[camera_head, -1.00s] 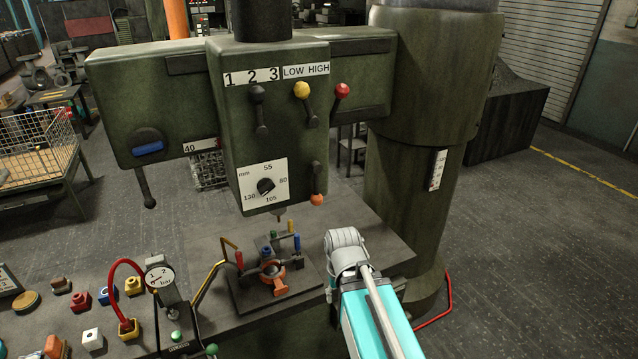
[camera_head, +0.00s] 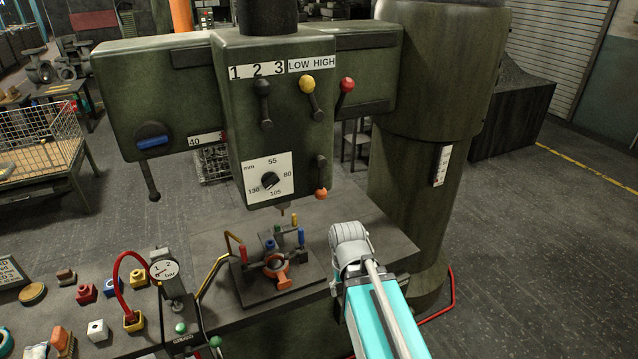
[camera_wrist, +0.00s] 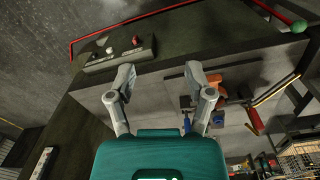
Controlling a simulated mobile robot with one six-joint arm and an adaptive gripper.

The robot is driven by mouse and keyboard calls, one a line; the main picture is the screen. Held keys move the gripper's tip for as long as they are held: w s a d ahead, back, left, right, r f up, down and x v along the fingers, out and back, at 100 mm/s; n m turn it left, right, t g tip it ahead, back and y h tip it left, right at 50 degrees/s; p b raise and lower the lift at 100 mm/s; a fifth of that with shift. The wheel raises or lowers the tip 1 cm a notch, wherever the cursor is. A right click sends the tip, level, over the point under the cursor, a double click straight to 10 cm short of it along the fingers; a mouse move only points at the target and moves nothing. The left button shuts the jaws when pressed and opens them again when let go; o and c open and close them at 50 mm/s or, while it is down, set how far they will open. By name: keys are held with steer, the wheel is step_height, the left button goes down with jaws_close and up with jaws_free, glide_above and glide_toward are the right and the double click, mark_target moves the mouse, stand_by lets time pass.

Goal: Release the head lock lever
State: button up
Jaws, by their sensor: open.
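The green drill head (camera_head: 235,120) carries several levers. A black-knobbed lever (camera_head: 264,100) sits under the 1 2 3 plate, a yellow-knobbed lever (camera_head: 309,92) under LOW HIGH, and a red-knobbed lever (camera_head: 347,88) right of it. An orange-knobbed lever (camera_head: 321,182) hangs at the lower right, and a dark lever (camera_head: 150,180) at the left. No plate names the head lock lever; I cannot tell which it is. My gripper (camera_wrist: 161,80) is open and empty in the wrist view, away from the levers. In the head view my arm stands right of the fixture, its fingers hidden.
An orange casting (camera_head: 277,264) sits in a fixture on the machine table (camera_head: 370,235) below the head. A pressure gauge (camera_head: 164,270), hoses and coloured blocks fill the lower left. The thick column (camera_head: 420,170) stands at the right.

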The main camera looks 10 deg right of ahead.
steer(key=shift+w+h, duration=0.4)
steer(key=shift+w, duration=0.15)
steer(key=c, duration=0.4)
steer(key=w+h, duration=0.1)
steer(key=w+n+h, duration=0.1)
steer(key=w+h, duration=0.1)
steer(key=w+r+h, duration=0.1)
steer(key=w, duration=0.1)
steer(key=shift+a+r+n+t+b, duration=0.1)
steer(key=shift+a+n+t+b, duration=0.1)
steer(key=shift+n+t+b, duration=0.15)
jaws_close()
steer(key=w+a+r+n+t+h, duration=0.1)
steer(key=w+a+r+t+h, duration=0.2)
steer(key=w+a+r+h, duration=0.2)
steer(key=w+a+r+n+t+h+b, duration=0.1)
steer(key=w+a+r+t+h, duration=0.3)
steer(key=a+r, duration=0.6)
steer(key=w+a+n+h, duration=0.1)
steer(key=w+a+h, duration=0.1)
steer(key=w, duration=0.1)
steer(key=shift+w+n, duration=0.1)
steer(key=shift+n, duration=0.15)
